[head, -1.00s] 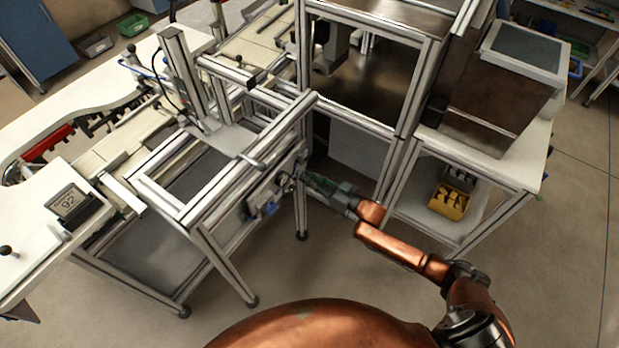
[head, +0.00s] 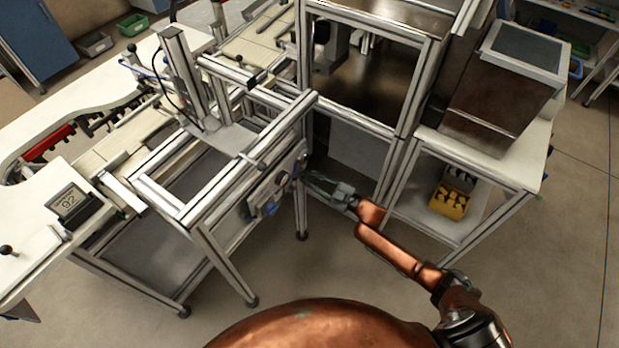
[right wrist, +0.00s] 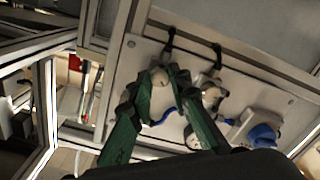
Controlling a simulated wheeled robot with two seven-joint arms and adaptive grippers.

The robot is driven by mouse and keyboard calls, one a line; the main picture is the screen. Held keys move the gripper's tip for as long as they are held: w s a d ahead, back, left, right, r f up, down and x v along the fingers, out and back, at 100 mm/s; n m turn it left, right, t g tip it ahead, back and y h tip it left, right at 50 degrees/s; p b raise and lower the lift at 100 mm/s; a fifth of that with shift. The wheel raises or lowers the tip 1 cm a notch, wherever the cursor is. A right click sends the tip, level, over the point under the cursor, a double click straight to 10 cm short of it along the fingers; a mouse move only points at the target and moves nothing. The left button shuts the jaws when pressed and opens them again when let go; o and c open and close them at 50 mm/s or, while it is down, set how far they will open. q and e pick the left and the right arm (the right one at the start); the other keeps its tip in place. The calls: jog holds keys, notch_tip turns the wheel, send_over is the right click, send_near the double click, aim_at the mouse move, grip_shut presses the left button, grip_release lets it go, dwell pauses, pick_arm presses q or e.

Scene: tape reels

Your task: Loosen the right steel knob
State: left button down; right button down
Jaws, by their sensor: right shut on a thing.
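A pale panel (head: 262,192) with fittings is fixed to the side of the aluminium frame. In the right wrist view the right steel knob (right wrist: 160,77) is a small, round, light metal piece on this panel (right wrist: 130,60). My right gripper (head: 313,178) reaches the panel from the right. Its green fingers (right wrist: 155,80) are shut on the right steel knob, one on each side, and partly cover it. In the head view the knob is too small to make out clearly. My left gripper is not in view.
Beside the held knob are another steel fitting (right wrist: 212,95) and a blue part (right wrist: 264,134). The frame's aluminium post (head: 300,205) stands close to my right gripper. A shelf with a yellow bin (head: 449,202) is to the right. The floor between is clear.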

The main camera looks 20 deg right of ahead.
jog(key=shift+f+n+b, duration=0.1)
jog(key=shift+n+b, duration=0.65)
jog(key=shift+n, duration=2.95)
jog(key=c, duration=1.8)
grip_release()
jog(key=v, duration=1.2)
jog(key=shift+d, duration=0.1)
